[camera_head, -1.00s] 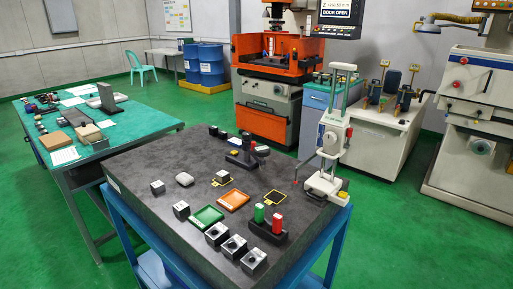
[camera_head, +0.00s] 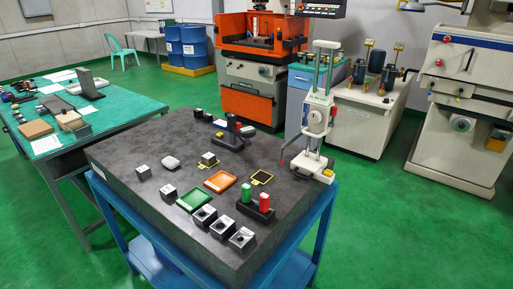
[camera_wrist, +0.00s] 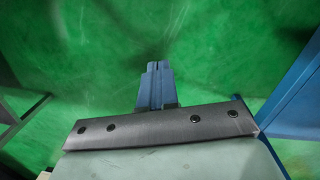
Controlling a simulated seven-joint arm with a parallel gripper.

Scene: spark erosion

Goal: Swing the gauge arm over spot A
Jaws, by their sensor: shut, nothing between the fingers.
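A tall white gauge stand (camera_head: 317,118) stands upright at the right corner of the dark plate. A thin probe with a red tip reaches left from it, above the plate. A low black stand (camera_head: 231,136) with a short post and side arm is near the plate's back edge; I cannot tell which is the gauge arm. Two yellow-outlined spots show: an empty one (camera_head: 262,178) and one with a small block (camera_head: 208,158) on it. Their letters are unreadable. My gripper (camera_wrist: 155,70) is shut and empty over green floor, far from these things in view.
The plate (camera_head: 135,150) also holds an orange tray (camera_head: 220,182), a green tray (camera_head: 194,200), several metal blocks, and a black holder (camera_head: 256,212) with green and red pieces. A green-topped bench (camera_head: 110,110) stands left. Blue frame parts show beside my gripper.

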